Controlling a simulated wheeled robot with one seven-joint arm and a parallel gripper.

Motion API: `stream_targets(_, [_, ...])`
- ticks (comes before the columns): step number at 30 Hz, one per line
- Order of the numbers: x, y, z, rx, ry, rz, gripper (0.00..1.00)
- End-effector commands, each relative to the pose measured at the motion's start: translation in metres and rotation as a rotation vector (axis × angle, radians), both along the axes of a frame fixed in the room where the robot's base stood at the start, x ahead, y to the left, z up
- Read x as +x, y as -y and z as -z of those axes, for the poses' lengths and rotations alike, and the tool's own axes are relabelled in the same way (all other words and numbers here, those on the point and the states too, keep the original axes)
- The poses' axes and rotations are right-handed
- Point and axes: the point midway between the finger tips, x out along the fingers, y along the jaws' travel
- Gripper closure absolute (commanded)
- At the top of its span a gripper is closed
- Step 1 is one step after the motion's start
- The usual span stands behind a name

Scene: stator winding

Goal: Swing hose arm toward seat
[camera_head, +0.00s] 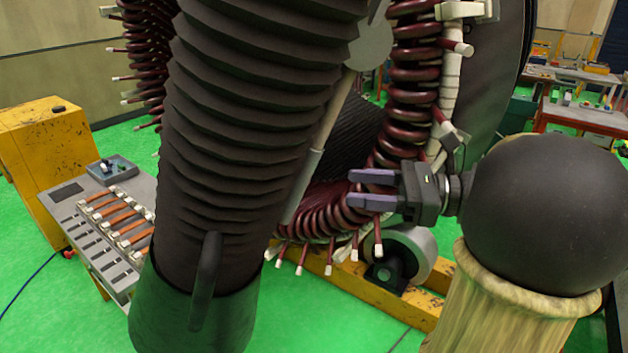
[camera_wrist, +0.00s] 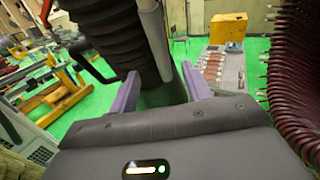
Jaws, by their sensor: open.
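A thick black corrugated hose (camera_head: 255,110) hangs down across the middle of the head view. Its lower end is a smooth dark hood (camera_head: 195,310) with an upright bar handle (camera_head: 206,275). A pale rod with a grey sleeve (camera_head: 302,185) runs beside the hose on its right. My gripper (camera_head: 350,188) is open, to the right of the hose, its purple fingers pointing left. In the wrist view, the dark hose (camera_wrist: 112,38) shows beyond my gripper (camera_wrist: 160,84), and the fingers seem empty. I cannot pick out the seat.
A stator with dark red coils (camera_head: 412,90) stands close behind my gripper, its white-tipped leads sticking out. A grey roller (camera_head: 408,255) sits on a yellow frame below. A bench with copper-coloured bars (camera_head: 118,225) and a yellow cabinet (camera_head: 45,150) stand left. Green floor is open between.

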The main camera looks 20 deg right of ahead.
Motion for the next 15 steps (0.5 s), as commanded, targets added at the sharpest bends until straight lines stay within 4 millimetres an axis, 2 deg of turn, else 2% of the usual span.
stream_targets(9, [0.025, -0.051, -0.003, 0.000, -0.001, -0.004, 0.51])
stream_targets(15, [0.035, -0.071, -0.001, 0.000, -0.001, -0.001, 0.51])
